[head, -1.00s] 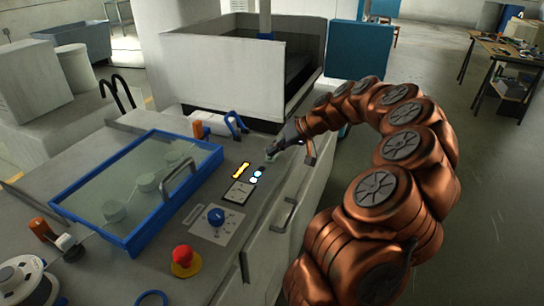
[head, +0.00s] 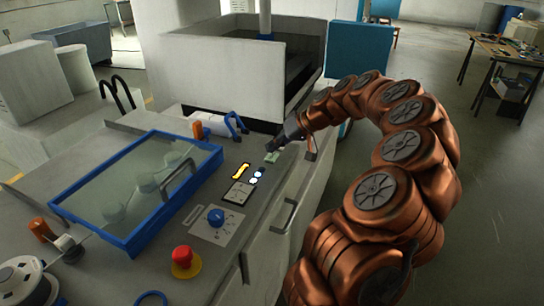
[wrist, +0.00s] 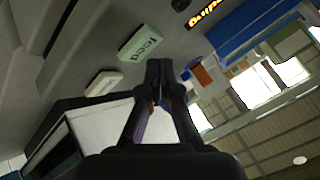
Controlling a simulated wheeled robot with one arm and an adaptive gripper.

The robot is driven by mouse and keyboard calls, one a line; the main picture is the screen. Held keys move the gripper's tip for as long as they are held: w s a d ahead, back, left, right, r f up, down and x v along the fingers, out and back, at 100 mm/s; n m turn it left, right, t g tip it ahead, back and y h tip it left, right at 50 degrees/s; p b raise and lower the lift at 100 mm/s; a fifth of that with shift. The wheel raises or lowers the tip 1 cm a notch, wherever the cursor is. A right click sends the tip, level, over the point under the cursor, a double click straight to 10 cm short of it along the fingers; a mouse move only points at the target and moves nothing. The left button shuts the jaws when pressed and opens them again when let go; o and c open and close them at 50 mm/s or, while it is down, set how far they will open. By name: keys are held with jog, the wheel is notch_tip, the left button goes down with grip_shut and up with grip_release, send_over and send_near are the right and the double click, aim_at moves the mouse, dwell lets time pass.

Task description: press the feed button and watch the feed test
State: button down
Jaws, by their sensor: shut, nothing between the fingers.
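The feed button is a pale green block lettered "feed" (wrist: 140,43) in the wrist view. In the head view a small green block (head: 272,157) shows on the machine top just below my gripper tip. My gripper (head: 270,147) is shut and empty, close above it; the fingertips (wrist: 160,66) are together, right of and below the feed button in the wrist view. I cannot tell whether they touch it. An amber display (head: 241,171) is lit, with text in the wrist view (wrist: 203,13) too small to read fully. A glazed blue-framed cover (head: 136,189) lies over several rollers.
A pale second button (wrist: 103,84) is near the feed button. A blue knob (head: 216,216), a red stop button (head: 182,261) and a gauge (head: 239,193) sit nearer. A white-walled tank (head: 225,70) stands behind.

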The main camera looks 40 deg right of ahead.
aim_at(273, 156)
jog(key=shift+r+p, duration=0.35)
jog(key=shift+r, duration=2.15)
jog(key=s+a+r+n+g+p, duration=0.1)
jog(key=s+a+r+n+g, duration=0.15)
jog(key=s+a, duration=0.7)
jog(key=s+a+r+n+g+p, duration=0.1)
jog(key=s+a+r+g, duration=0.15)
jog(key=a, duration=1.35)
jog(key=s+f+m+g+h+p, duration=0.1)
jog(key=s+f, duration=0.3)
jog(key=s, duration=0.7)
jog(key=s+a+f+g+h+p, duration=0.1)
jog(key=s+f+g+h, duration=0.2)
jog(key=s, duration=0.9)
jog(key=shift+s+a+f+m+h, duration=0.2)
jog(key=shift+f+m+h, duration=0.15)
jog(key=shift+f+h, duration=0.25)
jog(key=shift+r, duration=0.1)
